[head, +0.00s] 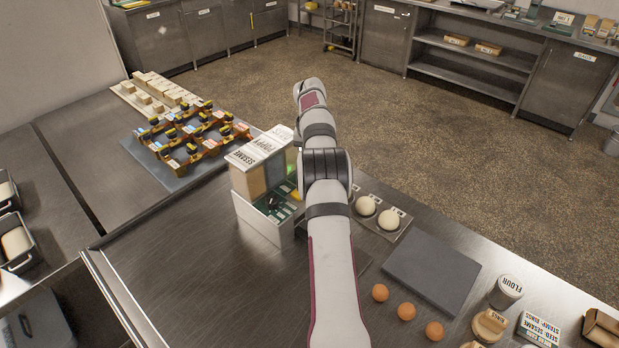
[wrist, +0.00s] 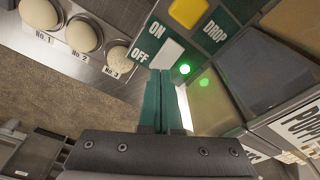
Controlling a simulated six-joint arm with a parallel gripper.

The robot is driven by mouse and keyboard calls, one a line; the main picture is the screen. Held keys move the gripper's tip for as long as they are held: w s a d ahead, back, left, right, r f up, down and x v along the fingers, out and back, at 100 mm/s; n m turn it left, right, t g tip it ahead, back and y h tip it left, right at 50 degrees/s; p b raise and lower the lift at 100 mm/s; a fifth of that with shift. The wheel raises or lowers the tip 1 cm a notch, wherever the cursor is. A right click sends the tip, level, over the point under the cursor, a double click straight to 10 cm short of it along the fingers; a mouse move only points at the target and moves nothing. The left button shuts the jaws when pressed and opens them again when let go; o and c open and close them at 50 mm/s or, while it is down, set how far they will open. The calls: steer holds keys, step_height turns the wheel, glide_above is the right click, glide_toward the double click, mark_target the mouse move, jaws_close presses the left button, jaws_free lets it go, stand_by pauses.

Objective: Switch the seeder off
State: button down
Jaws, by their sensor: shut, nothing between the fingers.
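The seeder (head: 262,180) is a metal box with seed bins labelled SESAME and POPPY, left of my arm in the head view. In the wrist view its green panel (wrist: 232,22) carries a white switch (wrist: 167,53) beside the words ON and OFF. A green lamp (wrist: 184,69) next to the switch is lit. A yellow button (wrist: 188,12) marked DROP sits above. My gripper (wrist: 162,75) is shut and empty, its green fingertips at the switch's lower edge by OFF; I cannot tell if they touch. My arm hides the gripper in the head view.
Dough balls on a numbered tray (head: 389,220) lie right of my arm. A dark slab (head: 432,272), several eggs and a flour jar (head: 506,291) are farther right. A wooden rack (head: 190,140) stands left. Bare counter (head: 190,270) lies in front of the seeder.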

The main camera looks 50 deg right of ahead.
steer(key=shift+f, duration=0.65)
steer(key=shift+r, duration=3.55)
steer(key=shift+a, duration=0.1)
steer(key=s+a+r+n+y, duration=0.15)
steer(key=a+r, duration=0.25)
steer(key=a, duration=0.6)
steer(key=s+a+r+n, duration=0.1)
steer(key=s+a+r, duration=0.15)
steer(key=a, duration=0.85)
steer(key=s+a+r+n+y, duration=0.15)
steer(key=a+r, duration=0.35)
steer(key=a, duration=0.5)
steer(key=s+a+f+n, duration=0.1)
steer(key=s+a+f, duration=0.3)
steer(key=s+a, duration=0.3)
steer(key=s+a+f+n+g, duration=0.1)
steer(key=s+a+f, duration=0.2)
steer(key=s+a, duration=0.4)
steer(key=s, duration=0.8)
steer(key=shift+s+a+f, duration=0.35)
steer(key=shift+a, duration=0.05)
